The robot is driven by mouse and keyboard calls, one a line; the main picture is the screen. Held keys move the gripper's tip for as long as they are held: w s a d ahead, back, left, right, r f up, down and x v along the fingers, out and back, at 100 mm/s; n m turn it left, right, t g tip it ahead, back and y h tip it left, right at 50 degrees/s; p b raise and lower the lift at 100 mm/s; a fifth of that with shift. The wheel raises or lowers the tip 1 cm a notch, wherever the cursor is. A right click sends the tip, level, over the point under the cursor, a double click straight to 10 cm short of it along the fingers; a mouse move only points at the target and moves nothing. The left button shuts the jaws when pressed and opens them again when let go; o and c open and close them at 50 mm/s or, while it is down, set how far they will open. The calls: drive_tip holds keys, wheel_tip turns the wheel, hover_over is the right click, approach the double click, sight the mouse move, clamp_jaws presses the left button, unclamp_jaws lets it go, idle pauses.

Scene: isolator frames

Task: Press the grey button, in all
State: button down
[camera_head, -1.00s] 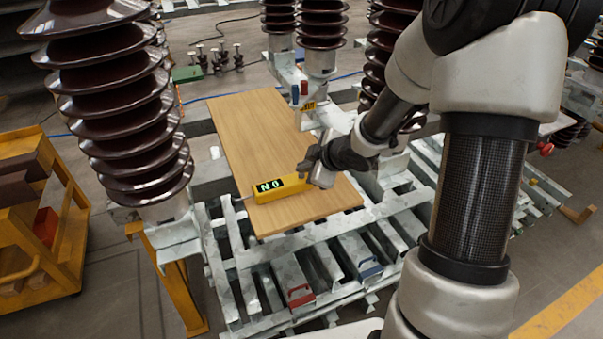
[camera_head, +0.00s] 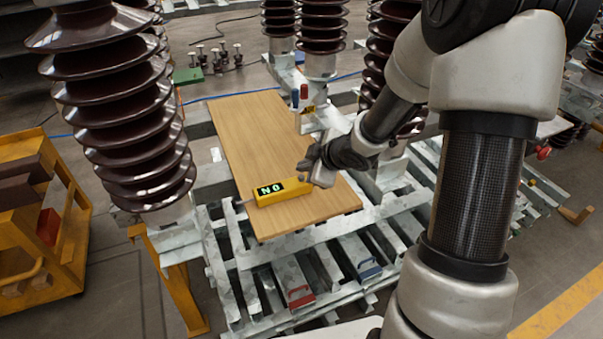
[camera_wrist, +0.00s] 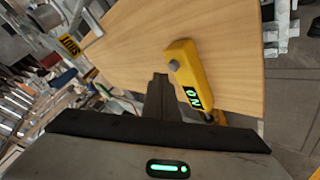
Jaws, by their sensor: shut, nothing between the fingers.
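A yellow box (camera_head: 283,191) lies on a wooden board (camera_head: 235,125). Its lit green display (camera_head: 270,189) reads like "NO" in the head view. In the wrist view the yellow box (camera_wrist: 188,72) shows the round grey button (camera_wrist: 174,65) on its top, near the end away from the display. My gripper (camera_head: 303,170) is shut and empty, at the right end of the box in the head view. In the wrist view its dark fingertips (camera_wrist: 160,78) are just left of the button. The button is hard to make out in the head view; I cannot tell the fingertips' height above the box.
Tall ribbed brown insulators (camera_head: 115,100) stand left of and behind the board. A red handle (camera_head: 300,296) and a blue handle (camera_head: 370,268) sit on the metal frame in front. An orange cart (camera_head: 40,225) stands at the left. Most of the board is bare.

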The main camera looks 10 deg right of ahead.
wheel_tip(320, 180, up, 5)
drive_tip(key=p, duration=0.5)
idle(0.8)
wheel_tip(320, 180, up, 7)
drive_tip(key=m+h, duration=0.3)
hover_over(304, 183)
drive_tip(key=s+d, duration=0.1)
drive_tip(key=d, duration=0.2)
drive_tip(key=s+r+m+h, duration=0.2)
drive_tip(key=s+r+m, duration=0.1)
drive_tip(key=s+r, duration=0.4)
drive_tip(key=s+a+r+m+g+y, duration=0.1)
drive_tip(key=s+a+r+m, duration=0.2)
drive_tip(key=s, duration=0.7)
drive_tip(key=s+r+m+g, duration=0.2)
drive_tip(key=s+r+m, duration=0.15)
drive_tip(key=s, duration=0.65)
wheel_tip(304, 183, up, 16)
drive_tip(key=m+p, duration=0.1)
drive_tip(key=p, duration=1.6)
drive_tip(key=shift+s+a+r+p, duration=0.2)
drive_tip(key=shift+s+r+p, duration=0.1)
drive_tip(key=shift+s, duration=0.1)
